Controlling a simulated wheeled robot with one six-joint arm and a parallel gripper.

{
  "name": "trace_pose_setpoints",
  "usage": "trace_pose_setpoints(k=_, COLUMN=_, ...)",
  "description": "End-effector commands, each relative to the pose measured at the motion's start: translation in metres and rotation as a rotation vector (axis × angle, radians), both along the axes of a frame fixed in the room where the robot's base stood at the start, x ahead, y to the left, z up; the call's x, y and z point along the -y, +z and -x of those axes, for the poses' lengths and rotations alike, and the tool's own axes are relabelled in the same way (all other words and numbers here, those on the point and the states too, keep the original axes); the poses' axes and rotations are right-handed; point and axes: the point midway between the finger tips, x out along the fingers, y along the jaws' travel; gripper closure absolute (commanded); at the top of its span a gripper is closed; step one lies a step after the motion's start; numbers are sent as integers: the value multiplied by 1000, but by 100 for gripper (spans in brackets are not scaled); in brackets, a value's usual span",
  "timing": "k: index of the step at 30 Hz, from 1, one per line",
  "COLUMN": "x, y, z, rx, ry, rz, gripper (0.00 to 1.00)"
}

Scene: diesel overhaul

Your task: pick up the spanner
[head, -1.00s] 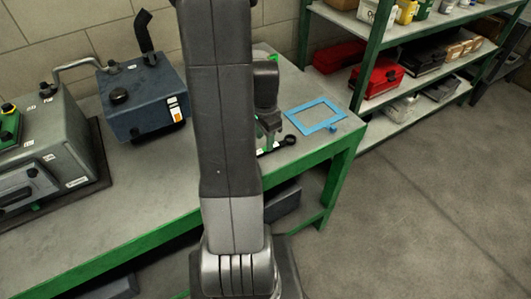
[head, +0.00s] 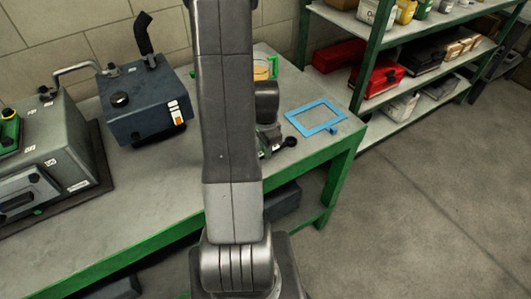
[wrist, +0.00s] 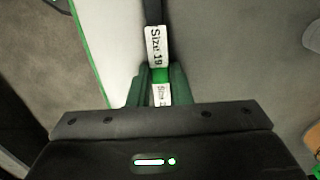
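The spanner is a dark, flat bar with white "Size 19" labels and a green band. In the wrist view the spanner (wrist: 154,45) runs from the top edge down between the fingers. My gripper (wrist: 161,82) has its dark green fingers close against both sides of the bar, and I see no clear gap. In the head view the spanner's dark end (head: 290,142) shows on the bench, right of my gripper (head: 266,147). My arm hides much of the spanner there. I cannot tell whether it still touches the bench.
The green-edged bench (head: 185,190) carries a blue-grey tank (head: 146,105) and a grey machine (head: 50,150) at left. A flat blue frame (head: 315,117) lies just right of the gripper. A yellow round thing (head: 261,71) is behind. A shelf (head: 400,105) stands at right.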

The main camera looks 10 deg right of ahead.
Motion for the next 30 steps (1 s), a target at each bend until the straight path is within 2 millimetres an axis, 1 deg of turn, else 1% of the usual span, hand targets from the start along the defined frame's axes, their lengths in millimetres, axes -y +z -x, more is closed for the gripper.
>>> trace_pose_setpoints(k=10, x=0, y=1, z=0, rx=1, ry=0, rz=1, gripper=100)
trace_pose_setpoints(k=14, x=0, y=6, z=-1, rx=4, ry=0, rz=1, gripper=100)
trace_pose_setpoints(k=17, x=0, y=16, z=-1, rx=6, ry=0, rz=1, gripper=100)
trace_pose_setpoints(k=27, x=0, y=71, z=-1, rx=6, ry=0, rz=1, gripper=100)
trace_pose_setpoints(k=30, x=0, y=84, z=-1, rx=6, ry=0, rz=1, gripper=100)
